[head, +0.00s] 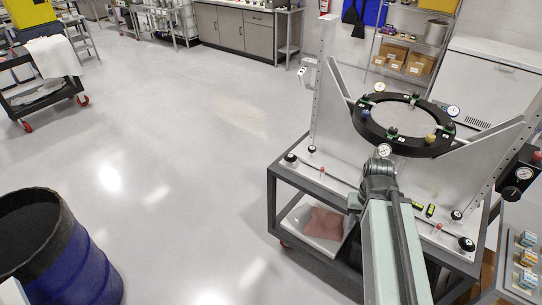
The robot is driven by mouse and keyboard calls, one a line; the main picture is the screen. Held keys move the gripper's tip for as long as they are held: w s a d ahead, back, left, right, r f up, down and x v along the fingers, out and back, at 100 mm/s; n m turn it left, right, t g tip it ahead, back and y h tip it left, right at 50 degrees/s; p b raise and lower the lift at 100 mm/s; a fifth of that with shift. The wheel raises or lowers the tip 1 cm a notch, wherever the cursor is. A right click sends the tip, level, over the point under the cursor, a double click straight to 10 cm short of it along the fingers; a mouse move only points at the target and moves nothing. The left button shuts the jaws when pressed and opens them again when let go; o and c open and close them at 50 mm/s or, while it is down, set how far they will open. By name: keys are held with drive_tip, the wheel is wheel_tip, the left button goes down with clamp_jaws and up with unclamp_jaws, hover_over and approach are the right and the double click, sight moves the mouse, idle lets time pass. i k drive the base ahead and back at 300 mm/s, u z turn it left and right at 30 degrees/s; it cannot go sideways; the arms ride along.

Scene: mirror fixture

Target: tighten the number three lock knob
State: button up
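The mirror fixture is a black ring (361,124) on a white upright frame (330,115), on a grey cart. Small clamps and dial gauges sit around the ring, including a front gauge (384,150). A yellow knob-like part (430,138) is on its right side. Dark round knobs stand on the base plate: two at the left (290,158) and two at the right (466,244). I cannot read any number, so I cannot tell which is knob three. My gripper (378,166) is at the arm's far end, just below the front gauge; its fingers are not clear and contact cannot be judged.
The cart's lower shelf holds a tray with a reddish cloth (324,223). A blue drum (70,262) stands at lower left. A side table (512,275) with small boxes is at lower right. A black cart (45,95) is at upper left. The floor between is clear.

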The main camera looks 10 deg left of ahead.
sight(290, 158)
drive_tip(key=u, duration=0.9)
drive_tip(key=i, duration=1.25)
drive_tip(key=z, duration=0.55)
